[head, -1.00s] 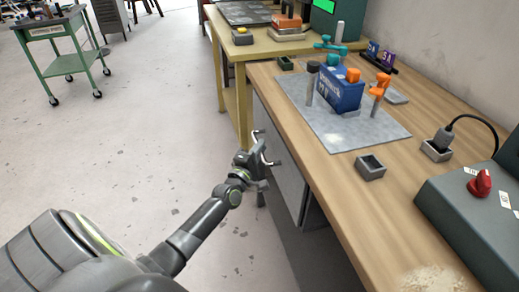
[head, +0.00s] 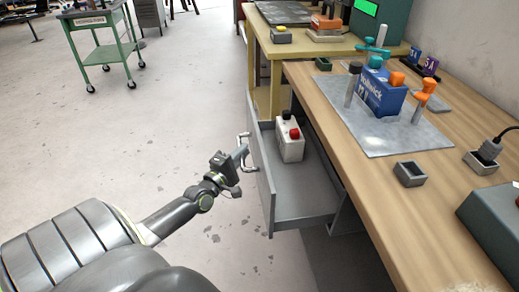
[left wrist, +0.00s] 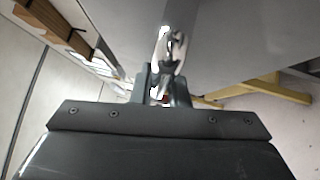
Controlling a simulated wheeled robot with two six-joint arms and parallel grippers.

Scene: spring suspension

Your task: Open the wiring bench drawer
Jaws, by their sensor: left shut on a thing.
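The grey wiring bench drawer (head: 305,201) is pulled well out of the wooden-topped bench (head: 385,190), to the left in the head view. Its bar handle (head: 244,152) is on the drawer's front panel (head: 262,182). My left gripper (head: 236,165) is at the handle and shut on it. In the left wrist view the gripper (left wrist: 163,88) is around the shiny handle (left wrist: 172,45), and part of the contact is hidden. A white block with a red and a black cap (head: 290,138) stands inside the drawer. My right gripper is not in view.
On the bench top are a grey mat (head: 372,125), a blue box (head: 380,92), orange-topped posts and a small open grey box (head: 409,173). A yellow-legged table (head: 270,75) adjoins the far end. The floor (head: 120,140) left of the drawer is clear.

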